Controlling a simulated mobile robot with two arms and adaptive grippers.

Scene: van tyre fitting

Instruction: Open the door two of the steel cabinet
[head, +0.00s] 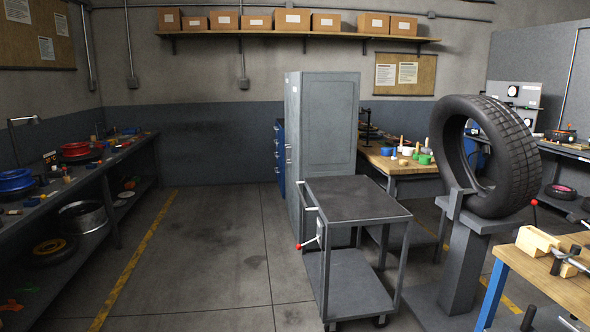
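The grey steel cabinet (329,125) stands upright near the back wall, just right of the middle of the head view. Its broad side panel faces me. Its narrow left face (292,140) is seen at a steep angle, with a small light handle (289,155) on it. That face looks closed, but the angle makes this hard to tell. I cannot tell which door is door two. The trolley hides the cabinet's lower part. Neither of my grippers is in view.
A grey two-shelf trolley (357,199) stands in front of the cabinet, with a red-tipped lever (309,243) at its left. A tyre (485,155) on a stand and a wooden bench (550,275) are at right. A workbench (75,175) lines the left. The floor (205,245) between is clear.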

